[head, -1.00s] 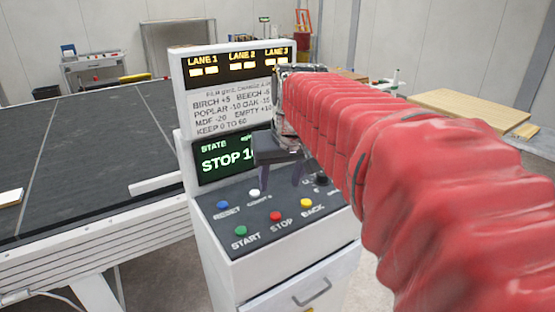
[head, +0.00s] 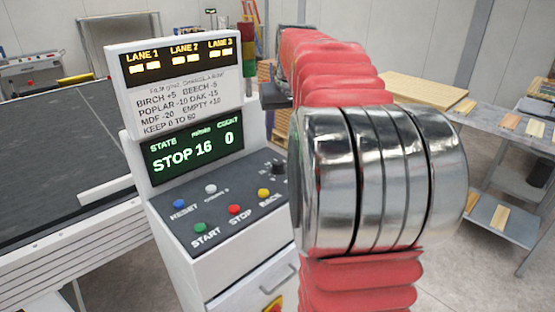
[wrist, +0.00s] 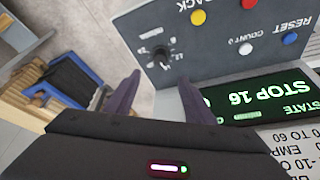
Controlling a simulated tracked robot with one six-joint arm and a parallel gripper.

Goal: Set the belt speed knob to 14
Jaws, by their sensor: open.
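The black belt speed knob (wrist: 161,57) shows on the grey panel in the wrist view, with scale marks around it; I cannot read its pointer setting. It also shows at the panel's right edge in the head view (head: 279,168). The green display (head: 192,152) reads STOP 16 and COUNT 0. My gripper (wrist: 160,77) is open and empty. In the wrist view its two dark fingers are spread, with the knob beyond and between their tips, apart from them. In the head view, my red-sleeved arm hides most of the gripper.
Blue RESET (head: 179,204), green START (head: 199,228), red STOP (head: 234,210), yellow BACK (head: 264,193) and white COUNT 0 (head: 211,188) buttons sit near the knob. A lane sign (head: 180,65) stands above the display. The dark belt table (head: 60,150) lies left.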

